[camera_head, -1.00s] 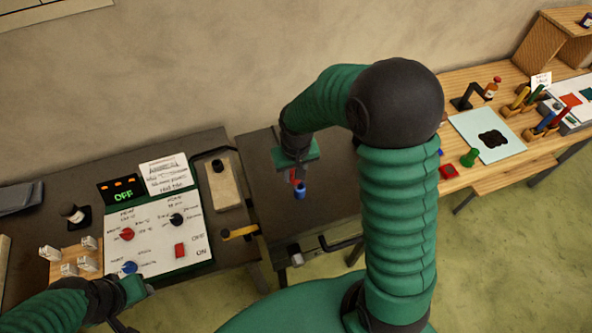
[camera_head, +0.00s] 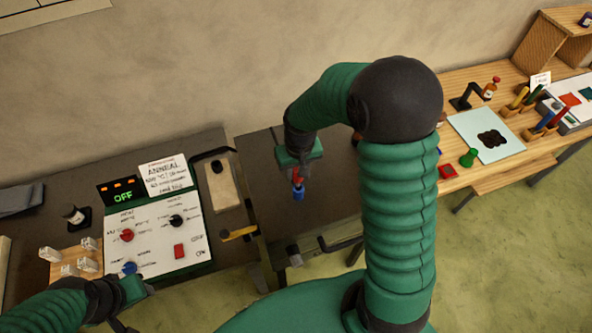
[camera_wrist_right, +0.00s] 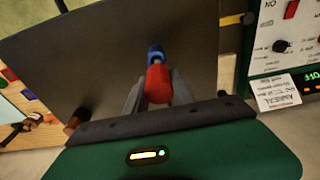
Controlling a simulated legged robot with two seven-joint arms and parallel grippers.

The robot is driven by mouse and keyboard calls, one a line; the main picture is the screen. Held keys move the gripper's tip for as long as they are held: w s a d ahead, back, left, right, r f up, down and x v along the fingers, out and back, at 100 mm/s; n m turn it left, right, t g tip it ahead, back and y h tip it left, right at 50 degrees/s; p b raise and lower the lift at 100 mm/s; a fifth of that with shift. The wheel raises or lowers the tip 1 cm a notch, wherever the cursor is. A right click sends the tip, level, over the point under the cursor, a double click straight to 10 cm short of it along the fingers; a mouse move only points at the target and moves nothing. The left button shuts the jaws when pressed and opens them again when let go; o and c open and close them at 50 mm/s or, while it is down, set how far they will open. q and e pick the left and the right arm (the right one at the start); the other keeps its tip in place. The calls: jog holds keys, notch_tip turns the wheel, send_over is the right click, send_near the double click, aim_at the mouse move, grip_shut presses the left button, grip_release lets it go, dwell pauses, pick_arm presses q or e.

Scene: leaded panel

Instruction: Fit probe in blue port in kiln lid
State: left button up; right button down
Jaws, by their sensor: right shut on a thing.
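My right gripper (camera_head: 297,178) is over the dark kiln lid (camera_head: 330,205), shut on the red probe (camera_wrist_right: 158,84), which sits between its two grey fingers (camera_wrist_right: 157,92) in the right wrist view. A blue cylindrical piece (camera_head: 297,194) shows at the probe's far end, and it also shows in the right wrist view (camera_wrist_right: 155,52). It looks like the blue port, but I cannot tell whether the probe touches it or is inside it. My left gripper (camera_head: 140,290) is at the lower left below the control panel; its jaws are not clear.
A control panel (camera_head: 155,235) with knobs and an OFF display (camera_head: 123,192) stands left of the lid. A dark handle (camera_head: 340,243) is at the lid's front edge. A wooden bench (camera_head: 520,145) with tools and a pale sheet (camera_head: 480,130) is at right.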

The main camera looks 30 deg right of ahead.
aim_at(299, 179)
jog(key=shift+d, duration=0.4)
jog(key=shift+d+f, duration=0.1)
jog(key=shift+d, duration=0.05)
pick_arm(q)
jog(key=shift+d+r, duration=0.15)
jog(key=shift+d, duration=0.35)
jog(key=shift+a+f, duration=0.35)
jog(key=shift+f, duration=0.05)
pick_arm(e)
jog(key=shift+a+f, duration=0.3)
jog(key=shift+f, duration=0.15)
pick_arm(q)
jog(key=shift+d+f+b, duration=0.15)
jog(key=shift+f+b, duration=0.15)
jog(key=shift+b, duration=0.25)
pick_arm(e)
jog(key=shift+d+f, duration=0.15)
jog(key=shift+f, duration=0.3)
